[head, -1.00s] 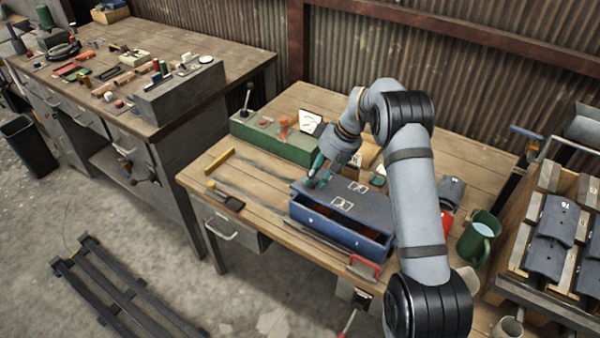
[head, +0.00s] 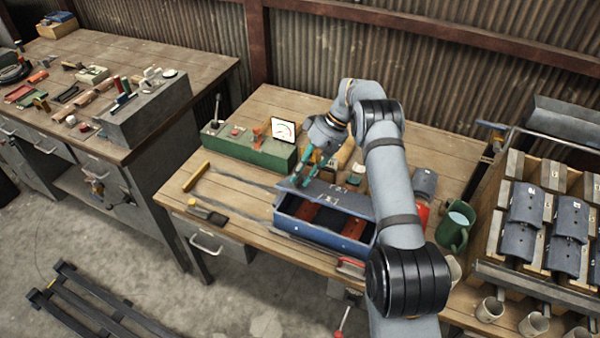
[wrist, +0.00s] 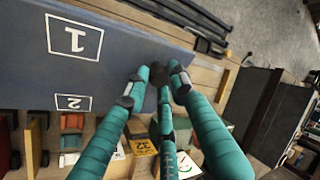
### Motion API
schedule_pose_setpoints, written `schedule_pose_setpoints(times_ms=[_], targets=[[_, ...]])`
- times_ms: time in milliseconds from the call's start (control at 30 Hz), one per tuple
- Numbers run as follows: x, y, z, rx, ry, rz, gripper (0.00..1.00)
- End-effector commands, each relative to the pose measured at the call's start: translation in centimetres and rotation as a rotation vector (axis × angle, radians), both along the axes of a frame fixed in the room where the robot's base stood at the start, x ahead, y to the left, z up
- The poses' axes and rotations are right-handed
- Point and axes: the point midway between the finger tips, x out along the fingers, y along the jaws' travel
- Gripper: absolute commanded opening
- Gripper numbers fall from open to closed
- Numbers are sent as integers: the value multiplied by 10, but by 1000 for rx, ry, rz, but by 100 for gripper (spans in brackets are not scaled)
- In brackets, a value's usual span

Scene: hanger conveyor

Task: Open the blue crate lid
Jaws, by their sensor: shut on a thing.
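The blue crate (head: 318,238) stands on the wooden workbench in the head view. Its blue-grey lid (head: 345,199) is partly raised and tilted, with reddish and dark contents showing below it. In the wrist view the lid (wrist: 125,60) fills the upper left, with white markings 1 and 2. My gripper (head: 297,182) is at the lid's left end in the head view. In the wrist view its teal fingers (wrist: 160,80) close around a small dark part at the lid's edge. The exact grip point is partly hidden by the fingers.
A green box with a gauge (head: 250,146) stands behind and left of the crate. A green mug (head: 453,232) and a rack of dark plates (head: 540,215) are to the right.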

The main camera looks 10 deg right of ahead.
Motion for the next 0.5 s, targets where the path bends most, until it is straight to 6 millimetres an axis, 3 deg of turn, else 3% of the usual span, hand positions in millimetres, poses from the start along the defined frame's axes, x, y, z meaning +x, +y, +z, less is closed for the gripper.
schedule_pose_setpoints(times_ms=[167,200,500], targets=[[0,-1,0,-1,-2,-1,0],[0,-1,0,-1,-2,-1,25],[0,0,0,-1,0,0,43]])
